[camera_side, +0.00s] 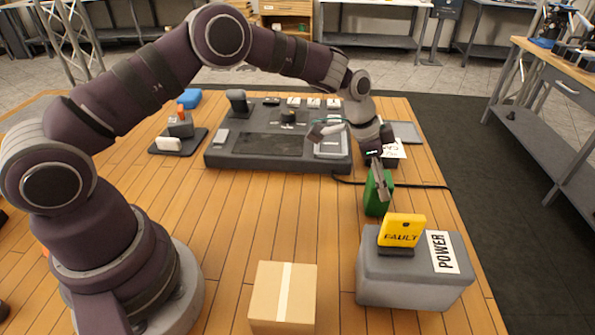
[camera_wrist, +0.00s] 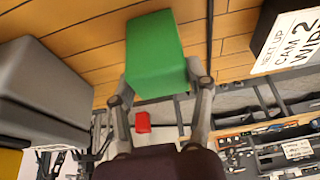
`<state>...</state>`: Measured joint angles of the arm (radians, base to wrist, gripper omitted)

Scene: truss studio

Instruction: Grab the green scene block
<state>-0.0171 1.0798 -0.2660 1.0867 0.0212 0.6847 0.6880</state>
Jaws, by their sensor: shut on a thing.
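The green scene block (camera_side: 374,202) stands out on the right part of the wooden table, behind the grey power box. My gripper (camera_side: 380,186) comes down onto its upper part and is shut on it. In the wrist view the green block (camera_wrist: 156,50) sits between my two fingers (camera_wrist: 162,82), with a finger against each side. Its lower end points away over the planks. I cannot tell whether its base touches the table.
The grey power box (camera_side: 400,285) with a yellow fault sign (camera_side: 402,231) stands close in front of the block. A cardboard box (camera_side: 272,290) is front centre. A dark control console (camera_side: 220,155) lies behind left. A dark cable (camera_side: 430,187) runs behind the block.

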